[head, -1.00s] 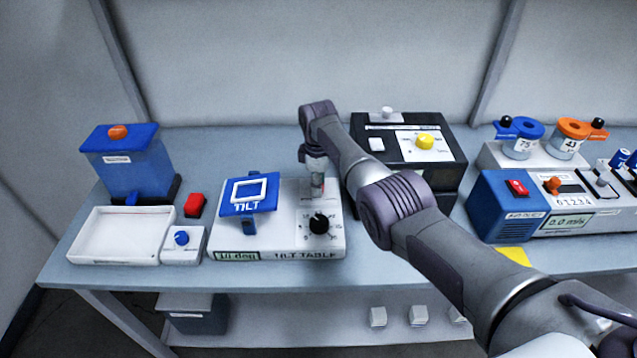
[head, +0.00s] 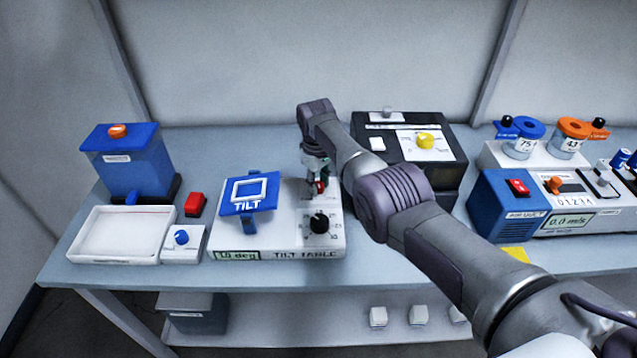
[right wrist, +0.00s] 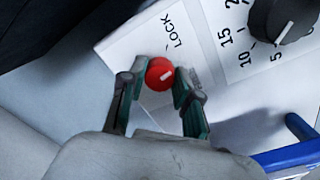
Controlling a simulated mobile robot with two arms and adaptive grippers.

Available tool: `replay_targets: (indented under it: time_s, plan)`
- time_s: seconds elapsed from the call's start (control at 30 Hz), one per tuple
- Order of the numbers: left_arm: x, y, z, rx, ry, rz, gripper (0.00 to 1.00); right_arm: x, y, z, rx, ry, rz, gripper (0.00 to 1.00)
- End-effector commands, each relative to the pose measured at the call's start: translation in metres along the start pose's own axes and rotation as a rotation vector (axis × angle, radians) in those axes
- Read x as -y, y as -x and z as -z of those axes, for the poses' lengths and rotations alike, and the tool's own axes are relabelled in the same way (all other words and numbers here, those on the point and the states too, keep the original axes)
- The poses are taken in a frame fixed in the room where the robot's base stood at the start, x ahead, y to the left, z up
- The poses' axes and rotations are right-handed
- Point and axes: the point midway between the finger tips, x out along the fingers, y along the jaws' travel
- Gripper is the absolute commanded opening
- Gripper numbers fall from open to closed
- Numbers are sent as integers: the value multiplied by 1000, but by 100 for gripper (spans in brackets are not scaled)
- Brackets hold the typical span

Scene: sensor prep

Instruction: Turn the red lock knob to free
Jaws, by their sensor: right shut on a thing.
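The red lock knob (right wrist: 157,70) is on the white top of the tilt table (head: 285,252), beside the printed word LOCK in the right wrist view. Its white pointer mark shows on its face. My right gripper (right wrist: 160,88) is shut on the red knob, with one finger on each side of it. In the head view my right gripper (head: 316,183) reaches down onto the table's back right part and largely hides the knob. My left gripper is not in view.
A black dial (head: 319,223) with a number scale sits in front of the gripper. The blue TILT platform (head: 249,194) stands to the left. A black box (head: 460,165) with a yellow knob (head: 425,141) stands to the right, behind my arm.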

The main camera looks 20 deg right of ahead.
Motion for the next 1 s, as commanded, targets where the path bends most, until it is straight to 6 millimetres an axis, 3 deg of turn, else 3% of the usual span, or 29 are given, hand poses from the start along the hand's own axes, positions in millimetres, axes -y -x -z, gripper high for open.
replay_targets:
  time_s: [0.6,1.0]
  plan:
    - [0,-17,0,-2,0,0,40,1,-2,1,25,-579,0,0]
    - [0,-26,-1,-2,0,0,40,1,-2,1,38,-863,1,0]
